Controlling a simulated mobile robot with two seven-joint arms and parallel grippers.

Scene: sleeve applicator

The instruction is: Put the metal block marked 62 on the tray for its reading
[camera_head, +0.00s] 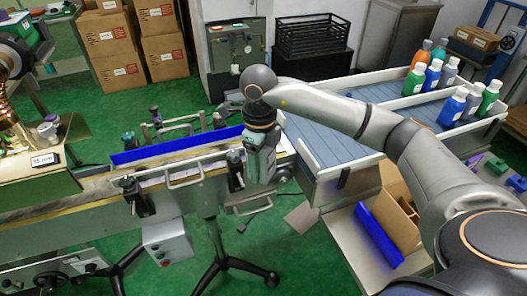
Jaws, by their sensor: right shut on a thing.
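My right gripper (261,178) points down over the right end of the conveyor, beside the black clamp post. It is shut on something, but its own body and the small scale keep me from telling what. I cannot make out a metal block or a number 62 anywhere. A cream box with a small display (45,160) stands at the left, with small grey round pieces (48,131) on or by it. I cannot tell whether its top is the tray. My left gripper is not in view.
The conveyor (97,212) carries a blue guide rail (180,145) and black clamp posts (137,196). At the right, a bluish slatted table (350,122) holds several coloured bottles (453,106). Cartons (164,58) and a black crate (311,36) stand behind. Green floor is open between.

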